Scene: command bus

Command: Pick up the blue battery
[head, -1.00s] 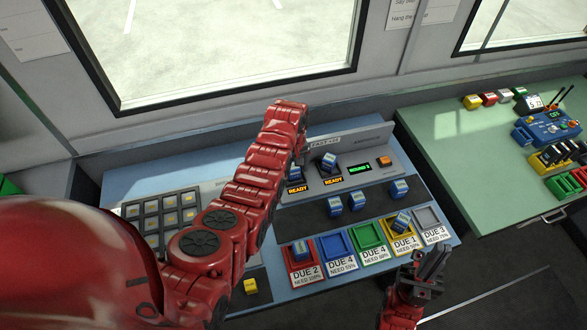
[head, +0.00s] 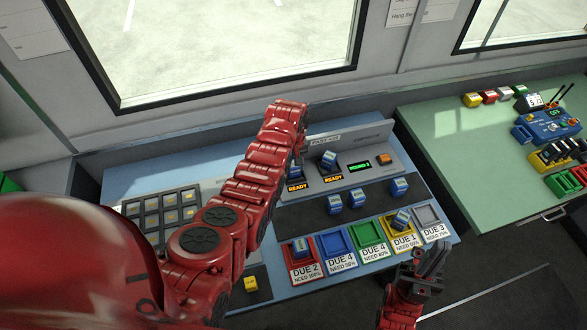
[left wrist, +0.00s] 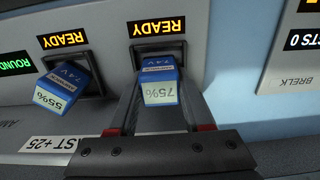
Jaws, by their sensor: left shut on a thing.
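My left gripper (left wrist: 160,112) is shut on a blue battery (left wrist: 159,88) marked 75% at the slot under a READY display. I cannot tell if the battery is seated in the slot or just lifted. In the head view my forearm mostly hides this gripper and battery. Another blue battery (head: 328,160), marked 55% in the left wrist view (left wrist: 66,85), sits tilted in the neighbouring slot. More blue batteries stand on the dark strip (head: 357,198). One lies in the red tray (head: 301,248), one in the yellow tray (head: 401,219). My right gripper (head: 432,262) is open and empty at the console's front right.
Blue (head: 337,246), green (head: 367,237) and grey (head: 427,216) trays along the console front look empty. A keypad (head: 163,219) is at left. An orange button (head: 385,160) is on the rear panel. A green table (head: 450,150) with coloured devices stands at right.

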